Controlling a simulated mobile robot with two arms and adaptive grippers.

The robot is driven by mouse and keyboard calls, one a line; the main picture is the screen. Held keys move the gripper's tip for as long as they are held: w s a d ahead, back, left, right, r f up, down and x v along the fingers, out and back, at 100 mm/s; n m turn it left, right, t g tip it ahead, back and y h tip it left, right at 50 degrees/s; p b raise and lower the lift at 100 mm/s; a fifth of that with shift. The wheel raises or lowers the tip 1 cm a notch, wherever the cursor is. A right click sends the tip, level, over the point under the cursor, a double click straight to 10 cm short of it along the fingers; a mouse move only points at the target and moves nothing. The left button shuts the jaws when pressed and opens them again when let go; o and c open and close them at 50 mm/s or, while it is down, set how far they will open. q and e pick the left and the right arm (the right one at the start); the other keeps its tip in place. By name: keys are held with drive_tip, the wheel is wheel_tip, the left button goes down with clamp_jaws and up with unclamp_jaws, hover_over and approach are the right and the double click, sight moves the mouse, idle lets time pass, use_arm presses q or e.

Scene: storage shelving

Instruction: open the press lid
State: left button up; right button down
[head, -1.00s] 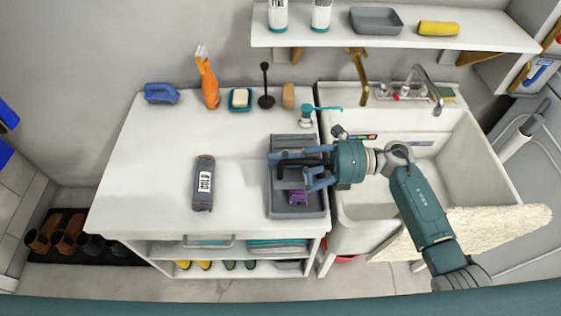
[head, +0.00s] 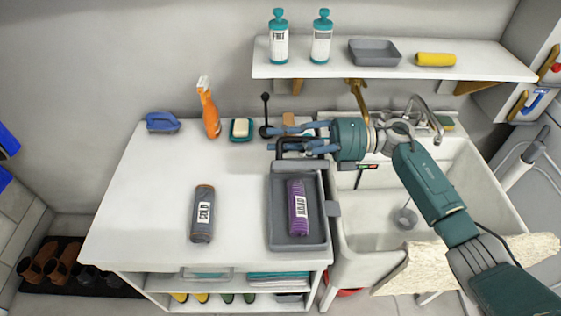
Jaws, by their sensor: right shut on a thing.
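The press is a grey, shallow, tray-shaped body (head: 312,242) at the right edge of the white worktop. A purple roll (head: 298,209) with a white label lies inside, fully in sight. The press lid (head: 296,166) stands raised at the back end, seen nearly edge-on, with a dark handle (head: 279,146) at its top. My right gripper (head: 285,138) is at the back of the press, its blue fingers shut on the handle. The fingers partly hide the handle and the lid's upper edge. My left gripper is not in view.
A grey roll labelled COLD (head: 203,214) lies left of the press. A black-knobbed stand (head: 266,115), soap dish (head: 241,129), orange spray bottle (head: 209,112) and blue brush (head: 162,122) line the back. A sink (head: 380,225) adjoins on the right. A wall shelf (head: 400,66) hangs above.

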drive_tip(key=shift+w+a+r+m+b, duration=0.1)
drive_tip(key=shift+w+r+m+b, duration=0.15)
drive_tip(key=shift+w, duration=0.25)
drive_tip(key=shift+w+r+m+b, duration=0.1)
drive_tip(key=shift+w+m, duration=0.25)
drive_tip(key=shift+w, duration=0.1)
drive_tip(key=c, duration=2)
unclamp_jaws()
drive_tip(key=shift+o, duration=1.2)
drive_tip(key=shift+w, duration=0.2)
drive_tip(key=d, duration=1.2)
drive_tip(key=shift+f, duration=0.15)
